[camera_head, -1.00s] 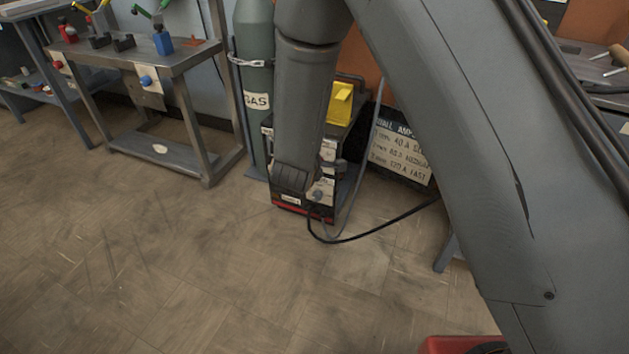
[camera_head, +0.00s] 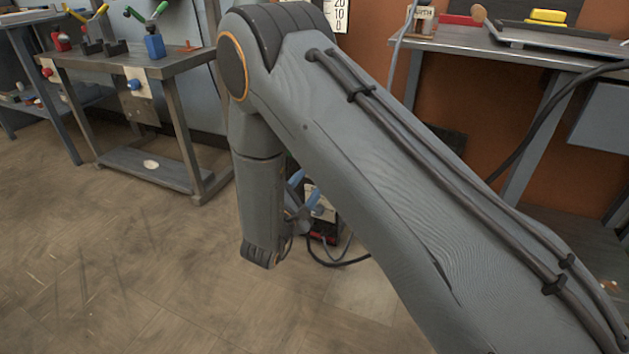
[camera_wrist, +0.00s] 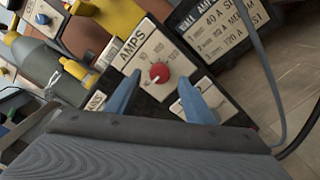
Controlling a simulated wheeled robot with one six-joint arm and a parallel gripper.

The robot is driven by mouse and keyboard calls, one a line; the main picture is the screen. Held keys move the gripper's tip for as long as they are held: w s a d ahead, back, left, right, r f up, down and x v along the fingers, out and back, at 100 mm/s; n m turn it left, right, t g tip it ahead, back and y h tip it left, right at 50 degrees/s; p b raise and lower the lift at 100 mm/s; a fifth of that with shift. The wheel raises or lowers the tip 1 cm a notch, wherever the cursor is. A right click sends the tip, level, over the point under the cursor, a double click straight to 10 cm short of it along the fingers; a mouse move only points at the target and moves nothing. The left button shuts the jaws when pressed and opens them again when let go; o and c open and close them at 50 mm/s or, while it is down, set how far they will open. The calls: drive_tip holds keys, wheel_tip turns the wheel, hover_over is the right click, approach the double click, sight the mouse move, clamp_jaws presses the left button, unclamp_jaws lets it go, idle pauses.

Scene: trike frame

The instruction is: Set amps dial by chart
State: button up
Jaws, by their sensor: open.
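The red amps dial (camera_wrist: 159,72) sits on a pale plate (camera_wrist: 138,50) lettered AMPS, on the dark front of the welder. Its pointer setting is too small to read. My gripper (camera_wrist: 160,78) is open, its two blue fingers on either side of the dial, apart from it in the picture. Whether they touch it I cannot tell. In the head view my arm hides the chart and most of the welder (camera_head: 322,238); the gripper's blue part (camera_head: 297,190) shows there.
A second pale plate (camera_wrist: 196,98) lies behind the right finger. A grey cable (camera_wrist: 268,75) runs down beside the chart. A metal trolley (camera_head: 135,62) stands at left and a workbench (camera_head: 490,45) at right. The floor in front is clear.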

drive_tip(key=shift+b+x, duration=0.5)
drive_tip(key=shift+x, duration=1.1)
drive_tip(key=shift+c, duration=0.2)
drive_tip(key=c, duration=1)
